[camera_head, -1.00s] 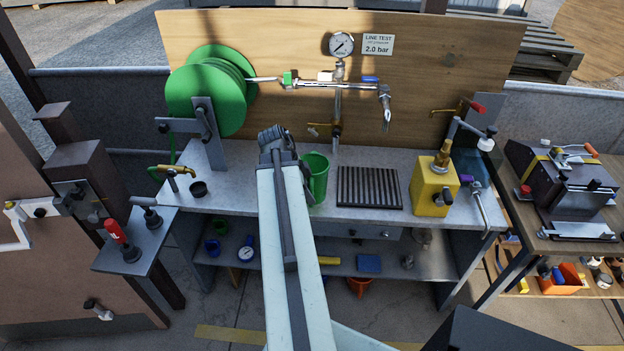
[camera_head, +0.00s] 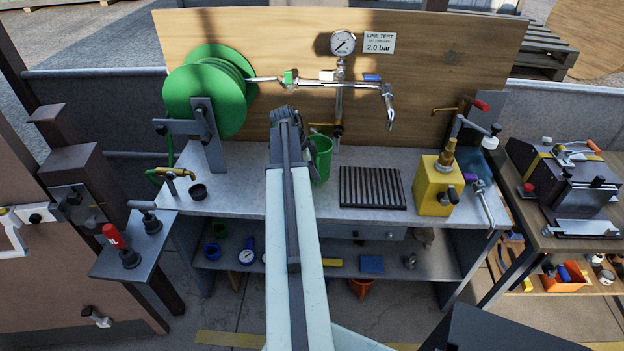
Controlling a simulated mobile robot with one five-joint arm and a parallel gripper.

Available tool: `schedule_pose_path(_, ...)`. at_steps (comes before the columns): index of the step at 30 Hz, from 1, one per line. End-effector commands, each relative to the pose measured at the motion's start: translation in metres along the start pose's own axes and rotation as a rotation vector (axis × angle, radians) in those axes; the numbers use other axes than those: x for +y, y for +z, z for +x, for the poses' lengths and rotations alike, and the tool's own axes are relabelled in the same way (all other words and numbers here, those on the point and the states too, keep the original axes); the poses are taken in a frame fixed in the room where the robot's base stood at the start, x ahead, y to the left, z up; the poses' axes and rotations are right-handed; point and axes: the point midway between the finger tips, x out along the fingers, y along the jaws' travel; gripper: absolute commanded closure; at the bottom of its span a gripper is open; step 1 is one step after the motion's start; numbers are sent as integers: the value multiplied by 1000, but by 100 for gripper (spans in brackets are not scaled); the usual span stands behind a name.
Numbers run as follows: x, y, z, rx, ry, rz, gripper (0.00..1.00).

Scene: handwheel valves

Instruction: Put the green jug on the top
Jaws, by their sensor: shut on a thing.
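The green jug (camera_head: 321,158) is upright just right of the end of my arm, which hides its left side. It shows against the grey bench top (camera_head: 245,180) and the lower wooden backboard. I cannot tell whether its base touches the bench top or hangs above it. My gripper (camera_head: 290,122) is shut on the jug; its fingers are mostly hidden behind my own wrist.
A black slotted grate (camera_head: 371,188) lies right of the jug, below a tap (camera_head: 388,108). A yellow block valve (camera_head: 434,187) stands further right.

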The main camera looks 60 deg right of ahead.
Motion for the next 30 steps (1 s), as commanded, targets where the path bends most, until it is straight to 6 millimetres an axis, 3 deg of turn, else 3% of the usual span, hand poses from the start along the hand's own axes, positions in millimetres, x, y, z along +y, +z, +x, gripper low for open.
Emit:
schedule_pose_path(6, 1, 12, 36, 0, 2, 4, 100)
schedule_pose_path(17, 0, 16, 34, 0, -1, -2, 100)
schedule_pose_path(18, 0, 15, 33, 0, 0, -2, 80)
schedule_pose_path(20, 0, 15, 33, 0, 0, -2, 63)
schedule_pose_path(30, 0, 14, 32, 0, 0, -1, 63)
